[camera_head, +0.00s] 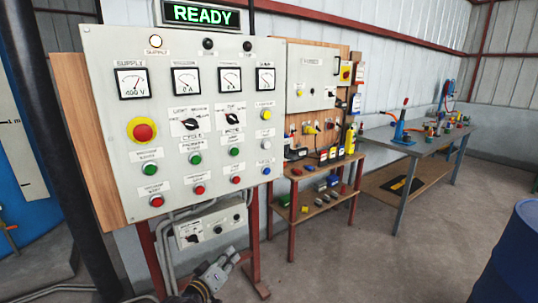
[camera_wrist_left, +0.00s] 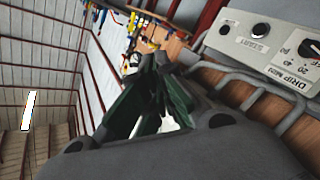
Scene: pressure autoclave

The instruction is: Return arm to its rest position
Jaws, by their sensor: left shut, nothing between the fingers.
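My left gripper (camera_head: 222,264) is low in the head view, below the grey control panel (camera_head: 105,80) and just under the small grey box (camera_head: 212,232) with knobs. It looks apart from the panel. In the left wrist view its dark fingers (camera_wrist_left: 155,65) are together with nothing between them, and the box (camera_wrist_left: 275,40) is at the upper right, with a "DRIP" label and a dial. The panel carries gauges, a red emergency button (camera_head: 143,131) on yellow, two black selector knobs and several green and red buttons. A sign (camera_head: 201,14) above reads READY. My right gripper is not visible.
Red posts (camera_head: 252,235) and grey conduits hold the panel stand near my gripper. A shelf rack (camera_head: 290,223) with tools and a grey workbench (camera_head: 400,150) stand to the right. A blue barrel (camera_head: 515,260) is at the right edge. The floor between is clear.

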